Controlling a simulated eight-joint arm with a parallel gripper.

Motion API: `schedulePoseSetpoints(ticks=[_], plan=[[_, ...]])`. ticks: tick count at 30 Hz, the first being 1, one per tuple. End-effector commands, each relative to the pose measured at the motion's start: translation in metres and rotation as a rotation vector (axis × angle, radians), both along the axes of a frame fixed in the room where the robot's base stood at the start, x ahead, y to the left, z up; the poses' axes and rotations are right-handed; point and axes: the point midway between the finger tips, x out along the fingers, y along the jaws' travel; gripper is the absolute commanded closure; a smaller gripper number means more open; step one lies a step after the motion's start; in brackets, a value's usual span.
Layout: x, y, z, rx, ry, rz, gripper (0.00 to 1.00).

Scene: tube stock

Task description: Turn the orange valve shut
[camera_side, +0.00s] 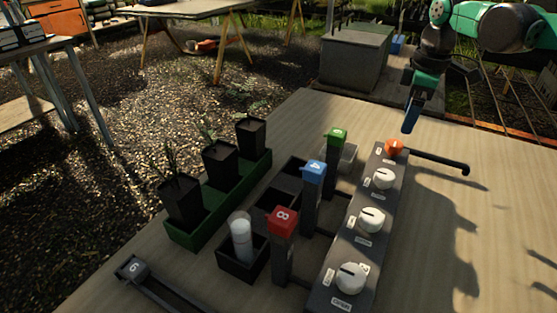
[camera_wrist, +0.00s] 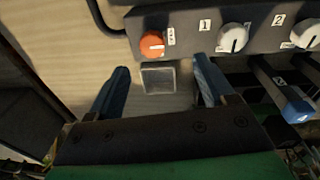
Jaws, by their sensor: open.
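The orange valve (camera_side: 394,147) is a round knob at the far end of a dark grey panel (camera_side: 345,225). In the wrist view the orange valve (camera_wrist: 152,44) sits on the panel just beyond my fingertips, a little left of the middle between them. My gripper (camera_side: 409,127) hangs above and slightly beyond the valve in the side view. The fingers do not appear to touch the valve.
Several white knobs (camera_side: 372,219) line the same panel. Red (camera_side: 283,221), blue (camera_side: 314,170) and green (camera_side: 337,135) capped posts stand left of it. A black pipe (camera_side: 440,161) runs right from the valve end. Potted plants stand in a green tray (camera_side: 187,235). The table's right side is clear.

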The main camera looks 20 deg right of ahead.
Motion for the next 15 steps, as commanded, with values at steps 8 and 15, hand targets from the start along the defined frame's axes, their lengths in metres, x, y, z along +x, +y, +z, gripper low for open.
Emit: schedulePoseSetpoints(ticks=[8, 15], plan=[[0.019, -0.005, -0.019, -0.001, 0.085, 0.135, 0.24], [0.019, -0.005, -0.047, -0.001, 0.086, 0.139, 0.24]])
